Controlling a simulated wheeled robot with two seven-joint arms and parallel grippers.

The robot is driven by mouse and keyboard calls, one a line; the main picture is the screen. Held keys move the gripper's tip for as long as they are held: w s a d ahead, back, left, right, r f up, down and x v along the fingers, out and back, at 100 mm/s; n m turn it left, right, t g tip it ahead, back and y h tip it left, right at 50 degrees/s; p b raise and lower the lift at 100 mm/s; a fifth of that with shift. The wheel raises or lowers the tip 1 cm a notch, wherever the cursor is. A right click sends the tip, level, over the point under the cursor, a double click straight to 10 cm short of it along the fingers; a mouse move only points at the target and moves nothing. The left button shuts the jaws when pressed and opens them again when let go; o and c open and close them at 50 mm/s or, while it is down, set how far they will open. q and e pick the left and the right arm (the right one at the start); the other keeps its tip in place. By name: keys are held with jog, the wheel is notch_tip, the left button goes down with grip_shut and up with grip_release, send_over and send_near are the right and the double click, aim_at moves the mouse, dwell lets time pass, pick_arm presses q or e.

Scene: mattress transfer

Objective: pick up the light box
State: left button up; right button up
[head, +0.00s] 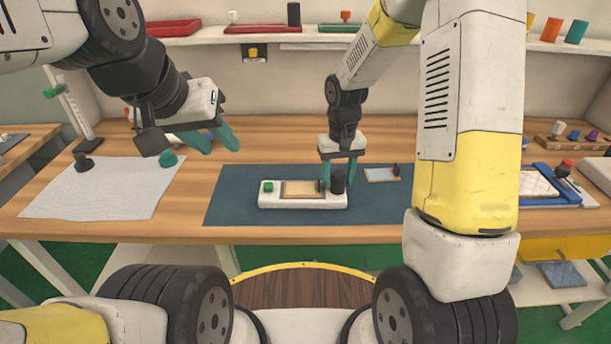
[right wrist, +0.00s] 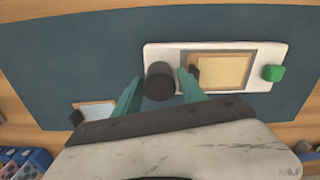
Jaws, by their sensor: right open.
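The light box (head: 270,200) is a long white box with a tan panel, a green knob at one end and a black cylinder (head: 338,183) at the other. It lies flat on the dark blue mat. In the right wrist view the light box (right wrist: 220,54) is at the upper right. My right gripper (head: 338,176) is open over the black-cylinder end. In the right wrist view its teal fingers (right wrist: 158,92) stand either side of the black cylinder (right wrist: 158,82), with no clear grip on it. My left gripper (head: 222,146) is open and empty above the table, left of the mat.
The blue mat (head: 230,200) has bare room left of the box. A small framed panel (head: 381,174) lies to its right. A pale sheet (head: 105,188) is at the table's left. A blue-framed tray (head: 540,188) is at the right. A shelf (head: 230,38) runs behind.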

jog(key=shift+f, duration=0.4)
jog(key=shift+c, duration=0.5)
grip_shut()
jog(key=shift+r, duration=0.1)
jog(key=shift+r, duration=1.8)
jog(key=s+a+r, duration=0.1)
jog(key=s+a, duration=0.2)
jog(key=s, duration=1.2)
jog(key=shift+s+r, duration=0.15)
jog(key=shift+s, duration=0.25)
jog(key=shift+w+d, duration=0.1)
